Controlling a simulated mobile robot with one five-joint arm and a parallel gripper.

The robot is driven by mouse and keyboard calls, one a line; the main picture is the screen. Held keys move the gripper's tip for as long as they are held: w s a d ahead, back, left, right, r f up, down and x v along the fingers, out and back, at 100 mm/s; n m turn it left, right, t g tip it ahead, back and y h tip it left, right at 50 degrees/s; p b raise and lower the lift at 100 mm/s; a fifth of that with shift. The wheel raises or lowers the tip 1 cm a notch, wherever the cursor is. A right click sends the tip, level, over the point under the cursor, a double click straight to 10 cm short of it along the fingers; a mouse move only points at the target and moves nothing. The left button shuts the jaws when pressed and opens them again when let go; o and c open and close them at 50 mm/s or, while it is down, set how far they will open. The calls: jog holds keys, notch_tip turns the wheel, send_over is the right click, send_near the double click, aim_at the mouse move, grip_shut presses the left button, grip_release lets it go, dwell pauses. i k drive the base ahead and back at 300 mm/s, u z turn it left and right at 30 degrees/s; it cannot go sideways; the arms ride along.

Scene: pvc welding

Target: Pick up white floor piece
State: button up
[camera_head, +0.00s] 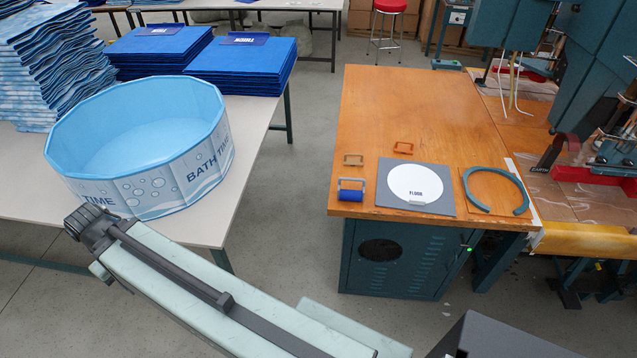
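The white floor piece (415,182) is a flat round disc with the word FLOOR printed near its lower edge. It lies on a square grey mat (445,203) near the front of the wooden table (385,115). My arm reaches across the lower left of the picture, with its far end beside the blue tub. That end is well left of the white disc and apart from it. No gripper fingers can be made out.
A blue tub (140,147) stands on the white table (212,222). Machinery (600,150) stands at right. The wooden table's back is clear.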

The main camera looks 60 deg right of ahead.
aim_at(415, 184)
jog(key=z, duration=2.4)
jog(key=k, duration=0.4)
jog(key=z, duration=0.4)
jog(key=i, duration=0.5)
